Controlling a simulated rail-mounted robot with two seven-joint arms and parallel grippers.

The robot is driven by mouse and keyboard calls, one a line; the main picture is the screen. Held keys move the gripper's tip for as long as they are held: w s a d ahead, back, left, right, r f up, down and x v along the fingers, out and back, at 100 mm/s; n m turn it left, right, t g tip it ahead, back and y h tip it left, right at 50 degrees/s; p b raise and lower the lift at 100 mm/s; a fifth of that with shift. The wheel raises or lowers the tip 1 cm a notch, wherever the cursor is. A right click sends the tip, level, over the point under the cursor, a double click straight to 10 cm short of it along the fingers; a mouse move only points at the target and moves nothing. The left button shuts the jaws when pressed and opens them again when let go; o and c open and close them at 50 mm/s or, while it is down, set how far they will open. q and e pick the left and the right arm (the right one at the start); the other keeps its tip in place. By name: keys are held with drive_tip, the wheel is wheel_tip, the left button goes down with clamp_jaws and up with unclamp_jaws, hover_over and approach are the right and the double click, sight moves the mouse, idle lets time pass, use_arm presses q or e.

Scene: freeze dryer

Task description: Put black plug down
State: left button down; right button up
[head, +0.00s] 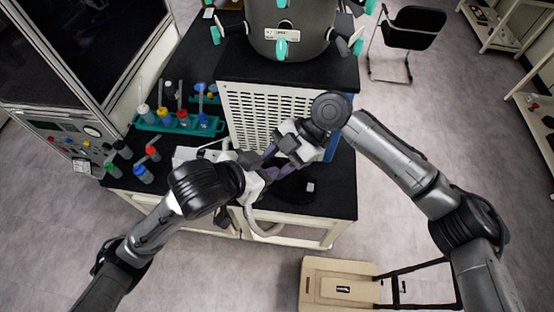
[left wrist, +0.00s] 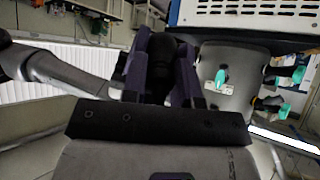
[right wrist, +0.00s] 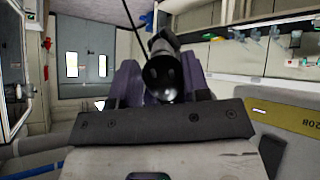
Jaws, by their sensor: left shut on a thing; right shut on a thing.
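My left gripper (head: 256,176) and my right gripper (head: 284,150) are close together above the black bench top, in front of the white louvred box. In the right wrist view, the purple fingers of my right gripper (right wrist: 163,84) are shut on a shiny black round-ended piece, which looks like the black plug (right wrist: 164,72). In the left wrist view, the purple fingers of my left gripper (left wrist: 160,78) are shut on a matte black object (left wrist: 161,70). I cannot tell whether both hold the same piece. In the head view the held pieces are mostly hidden by the grippers.
A teal rack (head: 178,125) with several colour-capped bottles stands left on the bench. Loose bottles (head: 143,174) stand near its front left edge. The louvred box (head: 262,115) and steel drum with teal valves (head: 290,30) are behind. A dark round item (head: 294,188) lies at the bench's right.

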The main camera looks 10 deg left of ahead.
drive_tip(key=shift+w+a+r, duration=0.15)
drive_tip(key=shift+r, duration=0.05)
drive_tip(key=o, duration=0.9)
